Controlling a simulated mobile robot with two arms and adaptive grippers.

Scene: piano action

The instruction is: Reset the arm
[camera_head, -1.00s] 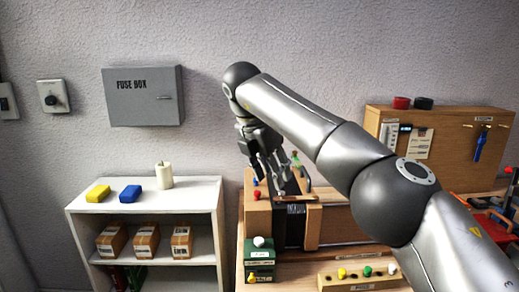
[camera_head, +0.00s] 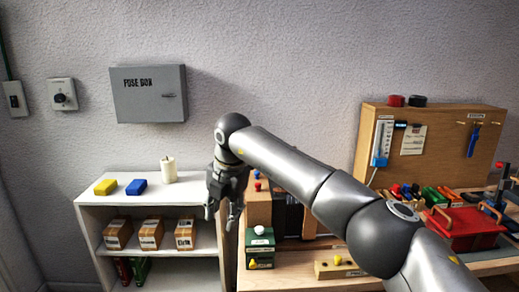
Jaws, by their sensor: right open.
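My right arm reaches across the picture from the lower right. My right gripper (camera_head: 224,208) hangs at its end, pointing down, with its fingers apart and nothing between them. It is in front of the gap between the white shelf (camera_head: 90,212) and the wooden workbench (camera_head: 300,276). The wooden piano action block (camera_head: 258,208) stands on the bench just right of the gripper, partly hidden behind my arm. My left gripper is not in view.
A green box with a white knob (camera_head: 260,246) stands at the bench's left end. A yellow block (camera_head: 105,187), a blue block (camera_head: 136,187) and a candle (camera_head: 168,170) are on the shelf top. A red tray (camera_head: 462,226) lies at right. The fuse box (camera_head: 149,94) hangs on the wall.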

